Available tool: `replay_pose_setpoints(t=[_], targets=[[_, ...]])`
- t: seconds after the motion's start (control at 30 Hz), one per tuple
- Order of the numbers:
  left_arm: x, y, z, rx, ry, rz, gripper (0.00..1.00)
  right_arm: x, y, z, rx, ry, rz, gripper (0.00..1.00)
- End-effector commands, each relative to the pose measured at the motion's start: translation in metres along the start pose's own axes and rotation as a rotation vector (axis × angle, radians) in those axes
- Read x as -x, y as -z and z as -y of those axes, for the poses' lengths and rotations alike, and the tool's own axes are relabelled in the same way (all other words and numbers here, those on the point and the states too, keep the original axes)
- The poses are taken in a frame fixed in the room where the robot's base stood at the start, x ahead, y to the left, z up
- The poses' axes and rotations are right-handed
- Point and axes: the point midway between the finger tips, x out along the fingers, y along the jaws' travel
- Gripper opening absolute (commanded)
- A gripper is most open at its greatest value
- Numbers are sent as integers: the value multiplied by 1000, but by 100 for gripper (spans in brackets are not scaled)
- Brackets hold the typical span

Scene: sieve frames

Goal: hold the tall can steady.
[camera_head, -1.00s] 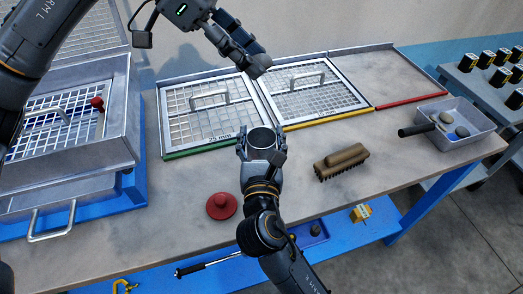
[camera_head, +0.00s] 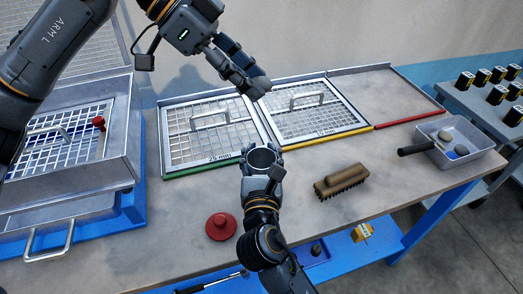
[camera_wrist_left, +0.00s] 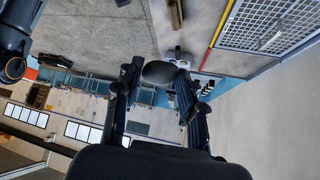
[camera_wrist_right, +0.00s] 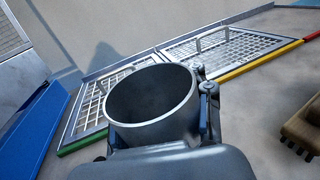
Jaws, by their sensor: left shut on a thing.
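The tall can (camera_head: 262,160) is a grey, open-topped cylinder over the front edge of the sieve frames. My right gripper (camera_head: 261,172) has a finger on either side of it and is shut on it. In the right wrist view the can (camera_wrist_right: 152,105) looks upright and empty inside, with its lower part hidden by the gripper. My left gripper (camera_head: 255,86) is above the frames, behind the can and apart from it. It is shut on a dark, rounded stone (camera_wrist_left: 160,72), seen between its fingers in the left wrist view.
Two mesh frames with handles, one green-edged (camera_head: 212,165) and one yellow-edged (camera_head: 325,132), lie behind the can. A red knob (camera_head: 221,226) and a brush (camera_head: 341,181) flank it in front. A grey tray (camera_head: 480,165) with stones and a dark-handled tool is at right.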

Motion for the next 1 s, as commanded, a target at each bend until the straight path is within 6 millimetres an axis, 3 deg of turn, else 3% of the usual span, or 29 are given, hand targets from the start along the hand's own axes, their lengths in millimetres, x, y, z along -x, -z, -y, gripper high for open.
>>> replay_pose_setpoints(t=[0.87, 0.9, 1.0], targets=[[0, 0, 0, 0, 0, 0, 7, 0, 1, 0, 1, 0, -2, 5], [0, 0, 0, 0, 0, 0, 7, 0, 1, 0, 1, 0, -2, 35], [0, 0, 0, 0, 0, 0, 7, 0, 1, 0, 1, 0, -2, 15]])
